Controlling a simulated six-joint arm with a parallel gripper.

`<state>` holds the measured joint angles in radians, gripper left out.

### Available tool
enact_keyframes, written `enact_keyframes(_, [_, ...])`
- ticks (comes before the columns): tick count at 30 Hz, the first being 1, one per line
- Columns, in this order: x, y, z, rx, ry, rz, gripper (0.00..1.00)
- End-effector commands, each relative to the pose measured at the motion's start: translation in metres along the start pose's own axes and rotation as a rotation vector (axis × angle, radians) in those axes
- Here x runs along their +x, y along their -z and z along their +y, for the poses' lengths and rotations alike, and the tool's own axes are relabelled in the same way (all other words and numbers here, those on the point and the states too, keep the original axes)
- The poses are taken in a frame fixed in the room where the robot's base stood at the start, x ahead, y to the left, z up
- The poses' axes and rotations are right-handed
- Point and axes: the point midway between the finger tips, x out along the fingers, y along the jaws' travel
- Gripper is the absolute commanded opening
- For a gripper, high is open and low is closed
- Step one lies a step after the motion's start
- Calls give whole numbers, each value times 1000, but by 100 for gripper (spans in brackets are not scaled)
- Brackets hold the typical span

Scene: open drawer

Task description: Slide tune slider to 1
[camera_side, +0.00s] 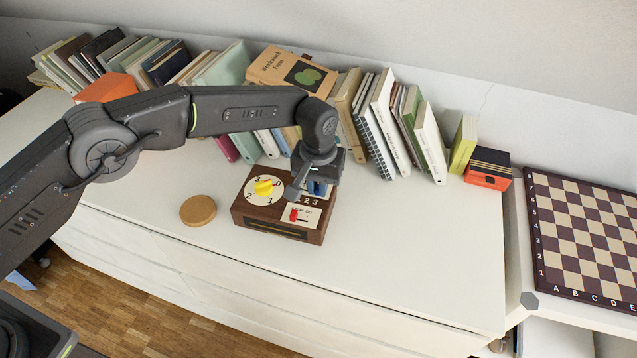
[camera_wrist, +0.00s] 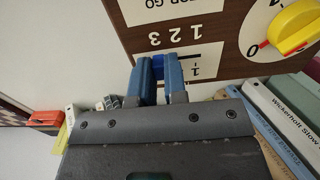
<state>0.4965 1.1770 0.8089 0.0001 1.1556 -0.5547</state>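The brown box (camera_side: 277,226) on the white cabinet top carries a tune slider with a scale marked 1, 2, 3. In the wrist view the scale (camera_wrist: 178,34) appears upside down, with 1 at the right and 3 at the left. The dark blue slider knob (camera_wrist: 158,64) sits at the 3 end, and its slot shows clear toward 1. My gripper (camera_side: 316,188) points down over the box. In the wrist view its blue fingers (camera_wrist: 157,76) are close together on either side of the knob and appear to touch it. The side view hides the knob behind my gripper.
The box also has a yellow dial (camera_side: 265,187) and a red switch (camera_side: 294,215). A round cork coaster (camera_side: 198,210) lies left of the box. Books (camera_side: 385,125) line the wall behind. The cabinet top in front and right is clear. A chessboard (camera_side: 590,235) is at far right.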

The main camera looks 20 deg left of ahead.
Motion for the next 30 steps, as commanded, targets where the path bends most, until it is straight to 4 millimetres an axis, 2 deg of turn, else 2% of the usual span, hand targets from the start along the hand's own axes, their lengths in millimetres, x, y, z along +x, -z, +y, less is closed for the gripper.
enact_keyframes(4, [0,0,0,0,0,0,0])
enact_keyframes(15, [0,0,-1,0,0,0,0])
enact_keyframes(24, [-1,1,-33,-3,1,0,0])
enact_keyframes(30, [-1,1,-41,0,0,1,0])
